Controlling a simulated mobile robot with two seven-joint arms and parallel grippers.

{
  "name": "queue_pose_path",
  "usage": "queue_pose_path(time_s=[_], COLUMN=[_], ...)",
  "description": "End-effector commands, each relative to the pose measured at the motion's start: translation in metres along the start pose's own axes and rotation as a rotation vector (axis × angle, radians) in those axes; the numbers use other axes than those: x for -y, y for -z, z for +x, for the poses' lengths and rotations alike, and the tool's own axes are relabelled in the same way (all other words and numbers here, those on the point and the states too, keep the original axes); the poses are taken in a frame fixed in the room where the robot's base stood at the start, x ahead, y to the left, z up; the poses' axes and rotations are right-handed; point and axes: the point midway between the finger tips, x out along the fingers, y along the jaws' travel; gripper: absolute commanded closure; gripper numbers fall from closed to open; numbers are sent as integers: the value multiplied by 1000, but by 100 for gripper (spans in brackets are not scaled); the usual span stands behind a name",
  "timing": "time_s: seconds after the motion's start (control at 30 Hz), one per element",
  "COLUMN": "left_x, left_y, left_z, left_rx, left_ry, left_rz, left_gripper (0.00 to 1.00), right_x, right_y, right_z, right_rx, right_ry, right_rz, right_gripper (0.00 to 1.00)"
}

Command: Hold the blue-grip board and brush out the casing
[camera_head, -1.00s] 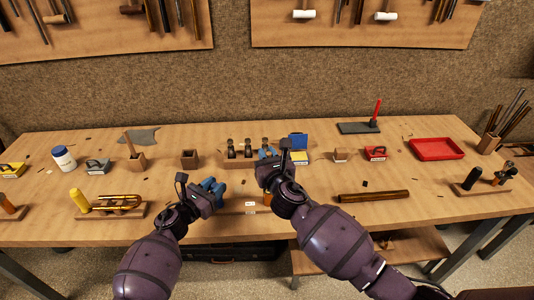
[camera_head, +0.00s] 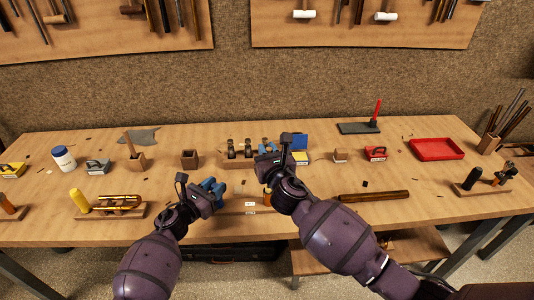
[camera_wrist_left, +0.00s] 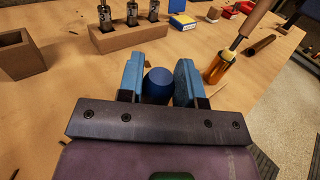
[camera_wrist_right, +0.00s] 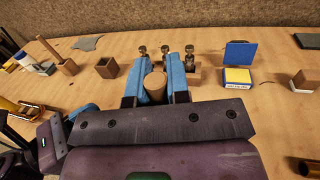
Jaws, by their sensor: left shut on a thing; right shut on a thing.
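My left gripper (camera_head: 214,188) is shut on an upright blue grip (camera_wrist_left: 158,86), seen between its blue fingers in the left wrist view. The board under this grip is hard to tell from the wooden table. The brass casing (camera_wrist_left: 216,69) stands right of my left gripper; it also shows in the head view (camera_head: 267,197). My right gripper (camera_head: 267,149) is shut on the wooden brush handle (camera_wrist_right: 155,86).
Behind stands a wooden block holding several dark metal pieces (camera_wrist_left: 130,36), with an open wooden box (camera_head: 190,158) to its left. A blue and yellow box (camera_wrist_right: 238,76) is at its right. A dark rod (camera_head: 373,196) and red tray (camera_head: 436,149) lie further right.

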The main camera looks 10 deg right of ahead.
Motion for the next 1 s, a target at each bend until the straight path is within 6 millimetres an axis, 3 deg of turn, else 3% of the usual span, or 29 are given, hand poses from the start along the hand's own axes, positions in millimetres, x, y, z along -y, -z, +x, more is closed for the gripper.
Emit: queue_pose_path(time_s=[1.0], left_x=[0], left_y=[0], left_z=[0], left_rx=[-1], left_ry=[0], left_rz=[0], left_gripper=[99], right_x=[0], right_y=[-33], right_z=[0], right_rx=[1], right_ry=[-2], right_rz=[-1], right_gripper=[100])
